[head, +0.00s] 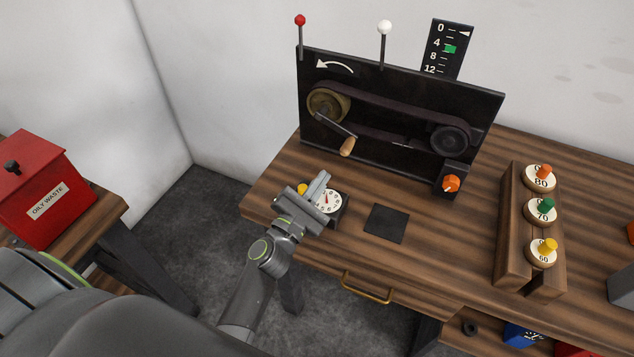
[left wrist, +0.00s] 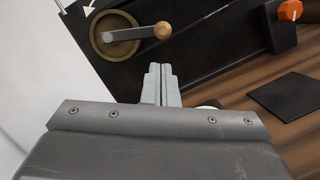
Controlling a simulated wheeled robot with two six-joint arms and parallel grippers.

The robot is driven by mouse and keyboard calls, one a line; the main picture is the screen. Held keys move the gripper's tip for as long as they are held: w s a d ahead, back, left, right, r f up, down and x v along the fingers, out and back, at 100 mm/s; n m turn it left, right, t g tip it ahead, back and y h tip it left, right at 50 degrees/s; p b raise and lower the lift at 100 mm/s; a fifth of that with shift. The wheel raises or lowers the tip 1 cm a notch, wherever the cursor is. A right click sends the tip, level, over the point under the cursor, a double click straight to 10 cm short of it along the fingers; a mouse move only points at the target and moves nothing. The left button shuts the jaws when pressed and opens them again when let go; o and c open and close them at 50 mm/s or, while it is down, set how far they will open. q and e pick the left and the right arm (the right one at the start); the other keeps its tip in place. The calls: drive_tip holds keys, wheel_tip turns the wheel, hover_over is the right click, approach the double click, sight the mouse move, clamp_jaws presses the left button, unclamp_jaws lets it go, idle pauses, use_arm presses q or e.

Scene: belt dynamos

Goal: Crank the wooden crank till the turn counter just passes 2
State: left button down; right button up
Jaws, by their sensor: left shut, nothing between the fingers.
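The wooden crank handle (head: 347,146) sits at the end of a metal arm on the brass pulley (head: 328,105), at the left of the black belt machine. In the head view the handle points down and right from the pulley hub. In the left wrist view the crank handle (left wrist: 163,30) is ahead of the fingers and apart from them. My left gripper (head: 323,181) is shut and empty, below the handle and over the round white dial (head: 328,201), which it partly covers. The dial has a red needle; its figures are too small to read. My right gripper is not in view.
A white curved arrow (head: 335,66) points left above the pulley. An orange knob (head: 451,183) sits at the machine's lower right. A dark square pad (head: 387,223) lies on the wooden bench. A wooden rack (head: 511,240) holds several numbered discs. A red oily waste bin (head: 42,190) stands left.

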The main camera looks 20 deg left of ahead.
use_arm(q)
drive_tip(key=x, duration=0.6)
drive_tip(key=shift+w+p, duration=0.35)
drive_tip(key=shift+p, duration=0.1)
drive_tip(key=shift+r, duration=0.1)
drive_tip(key=shift+d+r+n+y, duration=0.4)
drive_tip(key=shift+d+r+n, duration=0.15)
drive_tip(key=shift+r+n, duration=0.1)
drive_tip(key=shift+f, duration=0.1)
